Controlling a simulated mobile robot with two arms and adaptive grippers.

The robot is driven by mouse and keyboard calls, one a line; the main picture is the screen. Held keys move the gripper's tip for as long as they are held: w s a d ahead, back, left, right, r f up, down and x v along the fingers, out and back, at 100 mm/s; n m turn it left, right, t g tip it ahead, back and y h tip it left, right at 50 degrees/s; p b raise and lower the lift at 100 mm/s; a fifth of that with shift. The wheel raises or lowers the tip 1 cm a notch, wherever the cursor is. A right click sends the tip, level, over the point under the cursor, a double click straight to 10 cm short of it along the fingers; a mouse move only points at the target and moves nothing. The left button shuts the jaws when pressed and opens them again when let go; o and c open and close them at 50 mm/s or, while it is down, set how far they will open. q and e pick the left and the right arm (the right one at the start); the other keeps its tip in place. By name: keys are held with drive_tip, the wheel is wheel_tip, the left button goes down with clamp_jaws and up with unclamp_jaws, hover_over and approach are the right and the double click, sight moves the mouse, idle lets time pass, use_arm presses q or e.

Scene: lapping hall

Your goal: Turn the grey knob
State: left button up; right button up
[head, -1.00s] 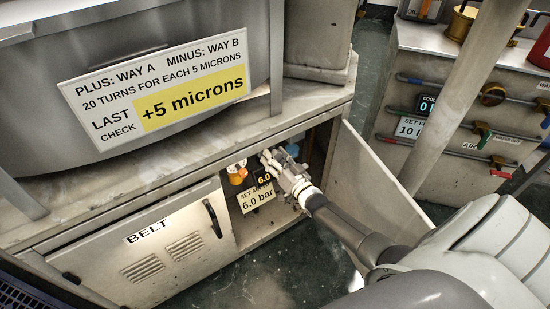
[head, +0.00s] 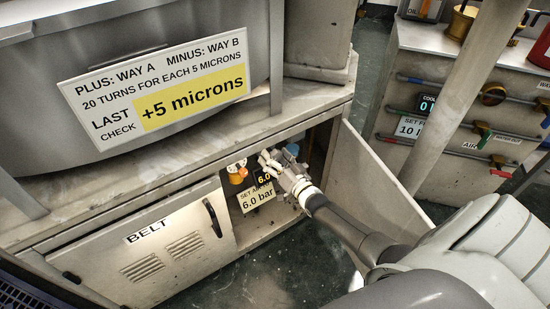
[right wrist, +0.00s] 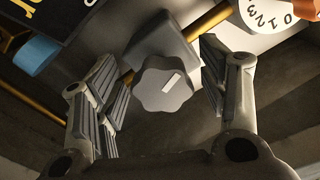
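The grey knob (right wrist: 163,85) shows in the right wrist view. It is lobed, with a white mark on its face, and sits on a grey block on a brass pipe. My right gripper (right wrist: 160,90) is open, with one finger on each side of the knob and gaps between. In the head view my right gripper (head: 270,162) reaches into the open cabinet and hides the grey knob. My left gripper is not in view.
An orange knob (head: 237,173) and a 6.0 bar sign (head: 258,199) are left of my gripper. A white numbered dial (right wrist: 271,14) and a blue part (right wrist: 36,55) lie near the knob. The open cabinet door (head: 370,184) stands to the right of my arm.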

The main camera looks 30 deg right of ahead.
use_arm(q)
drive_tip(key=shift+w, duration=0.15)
use_arm(e)
drive_tip(key=s, duration=1.2)
idle(0.4)
